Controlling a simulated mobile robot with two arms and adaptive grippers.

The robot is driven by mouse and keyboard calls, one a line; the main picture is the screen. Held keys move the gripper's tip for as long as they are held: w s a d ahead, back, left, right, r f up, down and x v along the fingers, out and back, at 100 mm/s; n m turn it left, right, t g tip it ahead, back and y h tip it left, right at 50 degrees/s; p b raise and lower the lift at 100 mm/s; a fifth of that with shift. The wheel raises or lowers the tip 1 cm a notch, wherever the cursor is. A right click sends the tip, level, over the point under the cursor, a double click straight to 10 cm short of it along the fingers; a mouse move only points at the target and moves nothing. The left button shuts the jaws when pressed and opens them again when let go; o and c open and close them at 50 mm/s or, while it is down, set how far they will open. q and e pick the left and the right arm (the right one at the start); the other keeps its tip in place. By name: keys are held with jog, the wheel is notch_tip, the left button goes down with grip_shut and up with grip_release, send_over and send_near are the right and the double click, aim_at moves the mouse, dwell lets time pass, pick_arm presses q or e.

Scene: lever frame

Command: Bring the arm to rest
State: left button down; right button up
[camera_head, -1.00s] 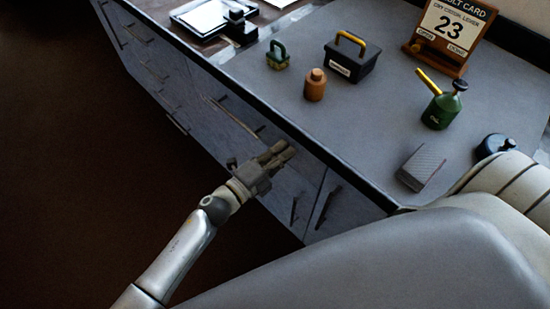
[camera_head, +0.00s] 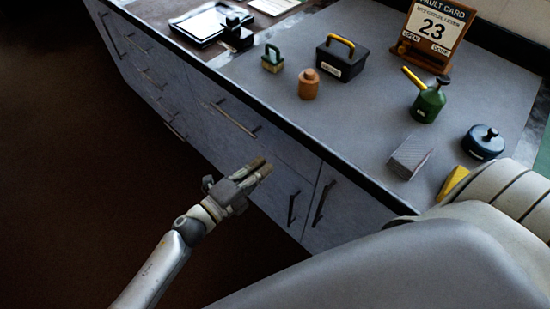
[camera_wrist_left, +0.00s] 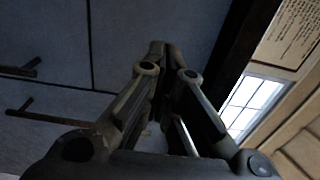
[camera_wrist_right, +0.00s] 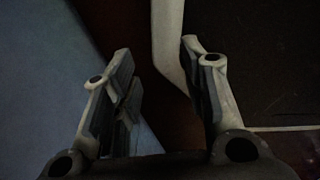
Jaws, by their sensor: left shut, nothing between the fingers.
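My left arm comes in from the lower left in the head view. Its gripper (camera_head: 259,171) is in front of the grey cabinet, below the counter's edge and apart from the drawer handles. In the left wrist view the left gripper (camera_wrist_left: 168,48) has its fingertips together, with nothing between them. My right gripper is not visible in the head view. In the right wrist view the right gripper (camera_wrist_right: 158,62) has its fingers apart, with nothing between them.
The counter (camera_head: 330,110) holds a black toolbox (camera_head: 343,64), an orange bottle (camera_head: 309,85), a green can (camera_head: 427,104), a grey block (camera_head: 410,156), a dark blue lidded pot (camera_head: 483,142) and a card stand (camera_head: 433,32). Cabinet handles (camera_head: 324,201) stick out near the left gripper. The dark floor at left is clear.

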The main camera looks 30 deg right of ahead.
pick_arm(q)
jog(key=w+v, duration=0.1)
jog(key=v, duration=0.5)
jog(key=w+a+f+n+t+y, duration=0.55)
jog(key=a+f+n, duration=0.4)
jog(key=f, duration=0.25)
jog(key=s+a+f+n+g+y+p, duration=0.15)
jog(key=s+a+f+n+y, duration=0.25)
jog(key=a+f+n+y, duration=0.8)
jog(key=s+a+f+n+g+h+p, duration=0.1)
jog(key=s+a+f+g, duration=0.1)
jog(key=s+a+f, duration=0.35)
jog(key=s+a+f+n+g+h, duration=0.1)
jog(key=s+a+f+n, duration=0.1)
jog(key=s+f, duration=0.6)
jog(key=s+a+f+n+g+y, duration=0.1)
jog(key=s+a+f+n+g, duration=0.1)
jog(key=s, duration=0.8)
jog(key=s+a+f+n+g+y, duration=0.1)
jog(key=s+a+f+n+g, duration=0.2)
jog(key=s, duration=0.8)
jog(key=shift+s+f+g+p, duration=0.3)
jog(key=shift+f+p, duration=0.05)
jog(key=shift+f, duration=0.2)
pick_arm(e)
jog(key=r, duration=0.1)
jog(key=w+r, duration=0.1)
jog(key=r, duration=0.1)
jog(key=shift+w, duration=0.15)
